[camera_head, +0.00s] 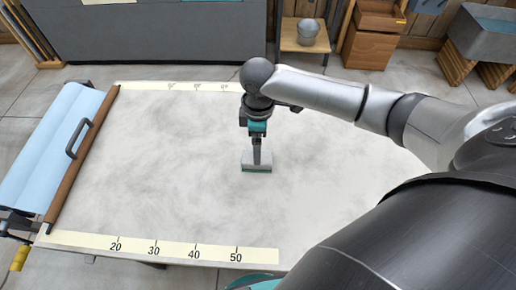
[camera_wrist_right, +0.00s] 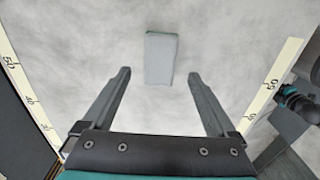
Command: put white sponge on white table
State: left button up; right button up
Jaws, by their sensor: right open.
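The white sponge (camera_head: 257,167) is a small pale block with a dark green lower edge. It lies on the white table (camera_head: 150,160), right of the middle of its top. My right gripper (camera_head: 257,150) points down just above the sponge and partly hides it in the head view. In the right wrist view the sponge (camera_wrist_right: 161,58) lies beyond and between the tips of my open right gripper (camera_wrist_right: 158,76), with a gap on both sides. The jaws hold nothing. My left gripper is not in view.
A wooden bar with a dark handle (camera_head: 78,138) and a light blue sheet (camera_head: 45,150) border the table's left side. Ruler strips (camera_head: 165,247) run along the table edges. A stool with a grey pot (camera_head: 308,30) stands behind. The tabletop around the sponge is clear.

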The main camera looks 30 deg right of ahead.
notch_tip(320, 180, up, 6)
jog(key=p, duration=0.1)
dwell(0.6)
